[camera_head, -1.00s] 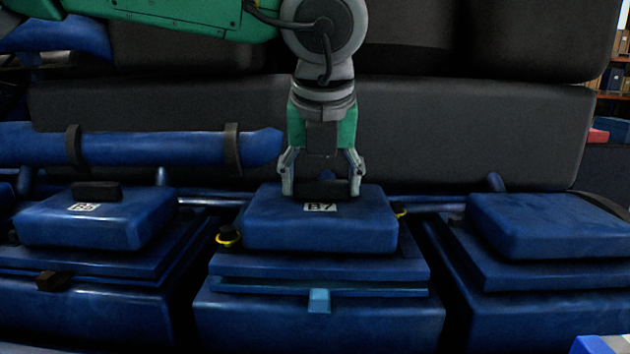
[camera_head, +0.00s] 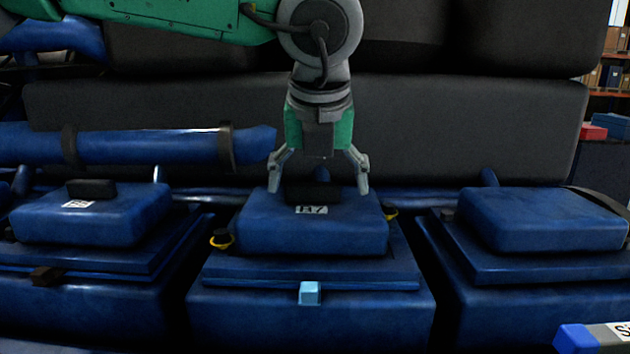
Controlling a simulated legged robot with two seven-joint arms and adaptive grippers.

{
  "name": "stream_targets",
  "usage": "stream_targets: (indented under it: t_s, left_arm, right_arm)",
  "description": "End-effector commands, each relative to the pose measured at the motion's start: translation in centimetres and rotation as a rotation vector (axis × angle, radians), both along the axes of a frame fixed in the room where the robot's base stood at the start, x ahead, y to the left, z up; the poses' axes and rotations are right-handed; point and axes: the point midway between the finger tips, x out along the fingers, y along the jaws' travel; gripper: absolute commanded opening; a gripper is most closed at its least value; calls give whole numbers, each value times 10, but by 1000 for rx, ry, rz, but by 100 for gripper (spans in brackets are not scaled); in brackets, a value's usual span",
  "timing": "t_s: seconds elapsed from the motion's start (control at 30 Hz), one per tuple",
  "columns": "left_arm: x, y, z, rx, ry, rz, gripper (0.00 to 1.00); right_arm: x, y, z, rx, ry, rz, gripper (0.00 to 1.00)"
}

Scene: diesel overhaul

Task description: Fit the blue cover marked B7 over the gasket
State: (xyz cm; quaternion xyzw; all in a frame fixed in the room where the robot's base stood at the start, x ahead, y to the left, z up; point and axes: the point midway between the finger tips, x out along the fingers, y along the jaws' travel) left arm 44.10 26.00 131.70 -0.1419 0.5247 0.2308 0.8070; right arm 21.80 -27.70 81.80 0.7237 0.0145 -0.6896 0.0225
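The blue cover marked B7 (camera_head: 312,236) sits on the middle engine block, with a white label and a black handle (camera_head: 313,190) on top. My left gripper (camera_head: 318,186) is above it with its fingers spread on either side of the handle, apart from it. The gasket is not clearly visible; the cover hides whatever lies under it. A light blue tab (camera_head: 310,293) is at the front of the block (camera_head: 310,318). Yellow-ringed black knobs (camera_head: 221,241) show beside the cover. My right gripper is not in view.
Similar blue covers stand on the left block (camera_head: 92,214) and the right block (camera_head: 545,219). A blue object with a white label (camera_head: 580,338) is at the lower right.

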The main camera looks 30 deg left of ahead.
Motion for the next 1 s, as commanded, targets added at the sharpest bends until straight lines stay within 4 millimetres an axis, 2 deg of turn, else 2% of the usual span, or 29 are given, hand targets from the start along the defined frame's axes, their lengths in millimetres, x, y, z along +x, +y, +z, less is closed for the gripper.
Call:
stream_targets:
  t_s: [0.2, 0.33, 0.7, 0.9, 1.0]
  left_arm:
    - [-1, 1, 1, -1, 0, 0, 88]
    - [-3, 1, 10, -2, -3, 0, 88]
    - [-28, -19, 78, 0, -6, 0, 88]
    - [-37, -29, 103, 2, -2, -1, 88]
    - [-39, -29, 108, 2, -1, -1, 88]
  right_arm:
    - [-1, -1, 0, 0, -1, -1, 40]
    - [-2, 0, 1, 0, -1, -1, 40]
    - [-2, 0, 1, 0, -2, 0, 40]
    - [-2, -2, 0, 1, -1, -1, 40]
    - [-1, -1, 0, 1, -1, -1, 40]
